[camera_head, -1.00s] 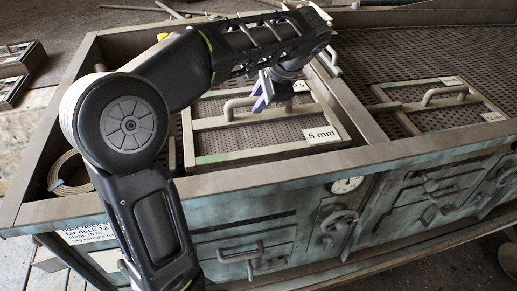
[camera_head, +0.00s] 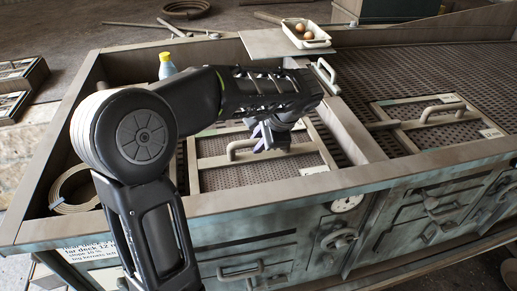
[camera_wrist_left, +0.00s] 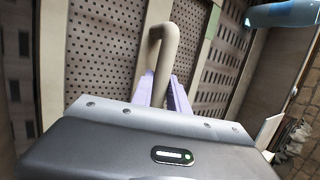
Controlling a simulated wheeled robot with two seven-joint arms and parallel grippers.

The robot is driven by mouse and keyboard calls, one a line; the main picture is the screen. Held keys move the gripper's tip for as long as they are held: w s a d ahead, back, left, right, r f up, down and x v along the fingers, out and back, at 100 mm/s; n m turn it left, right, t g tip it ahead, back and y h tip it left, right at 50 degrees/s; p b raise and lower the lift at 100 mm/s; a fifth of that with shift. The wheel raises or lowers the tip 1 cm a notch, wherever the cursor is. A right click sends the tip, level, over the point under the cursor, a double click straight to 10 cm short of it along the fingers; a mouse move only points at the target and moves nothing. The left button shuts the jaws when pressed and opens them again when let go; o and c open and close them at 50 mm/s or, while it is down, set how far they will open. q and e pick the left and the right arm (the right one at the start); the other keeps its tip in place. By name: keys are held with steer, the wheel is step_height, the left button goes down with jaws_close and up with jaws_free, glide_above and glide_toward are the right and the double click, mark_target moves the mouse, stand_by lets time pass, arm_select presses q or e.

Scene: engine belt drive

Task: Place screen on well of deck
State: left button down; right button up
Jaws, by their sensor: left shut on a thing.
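A screen, a perforated panel in a pale frame (camera_head: 252,188), is in the left bay of the deck. It has a bar handle (camera_head: 232,150) and a white tag (camera_head: 314,170) at its front right. My left gripper (camera_head: 268,136), with purple fingers, is shut on this handle. In the left wrist view the grey handle (camera_wrist_left: 166,42) runs between the fingers (camera_wrist_left: 163,92), with perforated metal (camera_wrist_left: 95,48) behind it. I cannot tell whether the screen is seated or slightly raised, and the well under it is hidden. My right gripper is not in view.
A second framed screen with a handle (camera_head: 442,109) lies on the right deck. A bottle with a yellow cap (camera_head: 167,66) stands at the bay's back left. A coiled ring (camera_head: 74,190) lies in the left corner. A tray with eggs (camera_head: 306,38) is at the back.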

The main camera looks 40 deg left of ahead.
mark_target(258, 155)
arm_select(q)
step_height(258, 155, down, 3)
steer(key=shift+r, duration=0.15)
steer(key=c, duration=1.3)
jaws_free()
steer(key=b+v, duration=0.1)
steer(key=v, duration=0.6)
steer(key=shift+d, duration=0.15)
steer(key=p+v, duration=0.3)
steer(key=v, duration=0.1)
steer(key=shift+s+d+r, duration=0.1)
steer(key=shift+d+r, duration=0.05)
steer(key=shift+r, duration=0.2)
